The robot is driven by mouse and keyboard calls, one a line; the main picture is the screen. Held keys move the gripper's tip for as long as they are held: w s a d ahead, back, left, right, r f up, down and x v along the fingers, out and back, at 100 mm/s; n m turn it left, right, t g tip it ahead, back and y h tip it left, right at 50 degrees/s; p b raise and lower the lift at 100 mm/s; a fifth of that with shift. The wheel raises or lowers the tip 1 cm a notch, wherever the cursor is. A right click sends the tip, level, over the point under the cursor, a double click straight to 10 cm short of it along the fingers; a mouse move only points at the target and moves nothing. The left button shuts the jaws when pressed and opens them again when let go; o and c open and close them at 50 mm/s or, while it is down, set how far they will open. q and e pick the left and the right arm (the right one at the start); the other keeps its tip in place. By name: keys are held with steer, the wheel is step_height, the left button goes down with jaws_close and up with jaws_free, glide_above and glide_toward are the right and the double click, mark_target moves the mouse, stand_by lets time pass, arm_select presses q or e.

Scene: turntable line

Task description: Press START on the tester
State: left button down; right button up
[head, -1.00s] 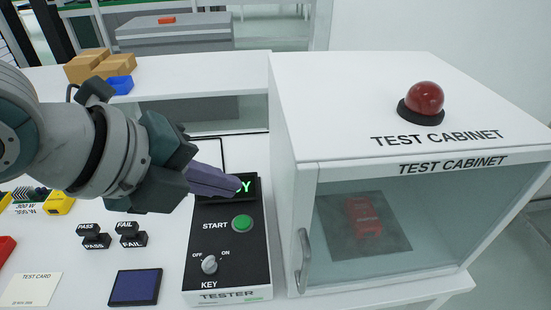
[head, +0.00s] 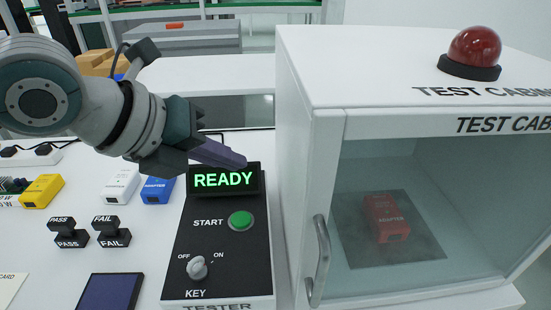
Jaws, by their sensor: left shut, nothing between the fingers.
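The tester (head: 187,255) is a black-faced box on the white table. Its display (head: 223,180) reads READY in green. The green START button (head: 241,221) sits below the display. The key switch (head: 197,267) is near the bottom, between the OFF and ON marks. My left gripper (head: 243,162) is shut and empty, with its fingertips over the top edge of the display, above and behind the START button and apart from it. My right gripper is not in view.
The test cabinet (head: 310,160) stands right of the tester, its glass door closed on a red adapter (head: 385,218). A red dome lamp (head: 474,48) is on top. PASS and FAIL stamps (head: 110,232), a blue pad (head: 110,292) and white and blue adapters (head: 158,190) lie left.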

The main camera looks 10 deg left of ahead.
arm_select(q)
steer(key=b, duration=0.7)
glide_above(236, 223)
step_height(236, 223, down, 7)
steer(key=shift+s+r, duration=0.1)
steer(key=shift+r, duration=0.05)
steer(key=shift+f+b, duration=0.35)
steer(key=shift+f, duration=0.55)
steer(key=shift+f, duration=0.15)
stand_by(0.5)
steer(key=shift+f, duration=0.3)
steer(key=shift+f+b, duration=0.4)
steer(key=shift+b, duration=0.1)
stand_by(0.5)
steer(key=shift+r, duration=0.15)
steer(key=shift+r+p, duration=0.7)
steer(key=shift+p, duration=0.2)
